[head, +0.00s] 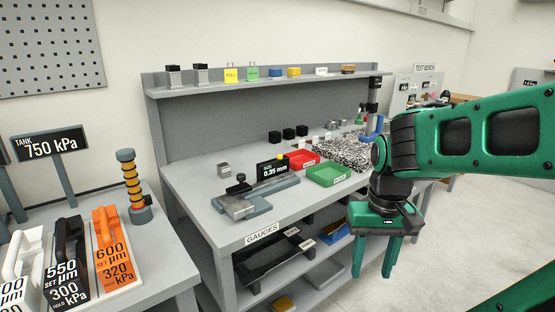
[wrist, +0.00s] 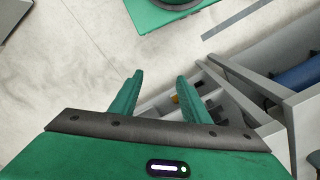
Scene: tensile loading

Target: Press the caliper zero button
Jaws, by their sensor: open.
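The caliper (head: 243,201) lies on the gauges bench, a grey metal body with a black display (head: 272,169) reading 0.35 mm at its right. In the wrist view, my two green fingers (wrist: 160,80) are spread over the floor and the bench's lower shelves. The caliper does not show there.
The gauges bench (head: 215,222) holds a red tray (head: 302,159), a green tray (head: 328,175) and a speckled mat (head: 345,153) right of the caliper. Black blocks (head: 288,134) stand behind. A side table at left carries weighted handles (head: 110,245). Floor is open at right.

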